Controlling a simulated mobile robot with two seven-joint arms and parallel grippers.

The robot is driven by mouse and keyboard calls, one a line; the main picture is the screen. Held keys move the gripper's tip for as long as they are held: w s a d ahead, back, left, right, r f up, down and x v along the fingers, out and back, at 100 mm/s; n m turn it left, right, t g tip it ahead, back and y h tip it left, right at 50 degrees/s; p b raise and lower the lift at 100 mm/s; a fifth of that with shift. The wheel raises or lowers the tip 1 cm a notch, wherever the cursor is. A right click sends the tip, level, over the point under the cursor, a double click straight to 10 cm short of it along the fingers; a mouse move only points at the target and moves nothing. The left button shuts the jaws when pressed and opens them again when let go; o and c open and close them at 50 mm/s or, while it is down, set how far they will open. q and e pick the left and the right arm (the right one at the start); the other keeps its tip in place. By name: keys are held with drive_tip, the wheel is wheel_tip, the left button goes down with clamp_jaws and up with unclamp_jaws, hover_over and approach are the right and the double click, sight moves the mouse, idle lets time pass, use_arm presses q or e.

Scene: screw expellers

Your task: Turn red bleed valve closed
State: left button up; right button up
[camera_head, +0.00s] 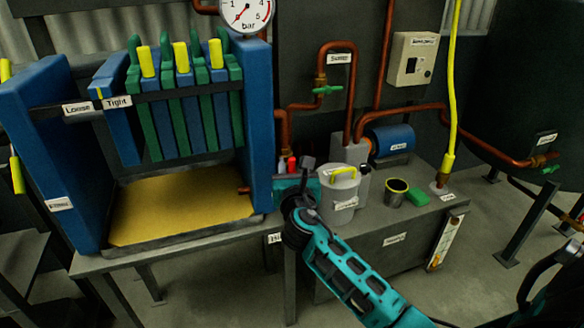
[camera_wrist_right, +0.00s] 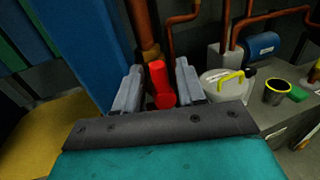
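The red bleed valve (camera_head: 291,164) is small and upright, beside the right side of the blue press frame. In the right wrist view the red valve (camera_wrist_right: 159,85) stands between the two grey fingers of my right gripper (camera_wrist_right: 158,88). A gap shows on its left side, and the right finger is closer to it. In the head view my right gripper (camera_head: 295,167) is partly hidden by its own teal arm. It is open around the valve. Whether the valve lies fully within finger reach I cannot tell. My left gripper is not in view.
A white lidded container (camera_head: 339,194) with a yellow handle stands close right of the gripper. A yellow-rimmed cup (camera_head: 396,191) and a green block (camera_head: 418,197) lie farther right. Copper pipes (camera_head: 350,95) rise behind. The blue press (camera_head: 258,125) stands close left.

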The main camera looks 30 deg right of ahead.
drive_tip(key=shift+w+d, duration=0.3)
drive_tip(key=shift+w, duration=0.3)
clamp_jaws()
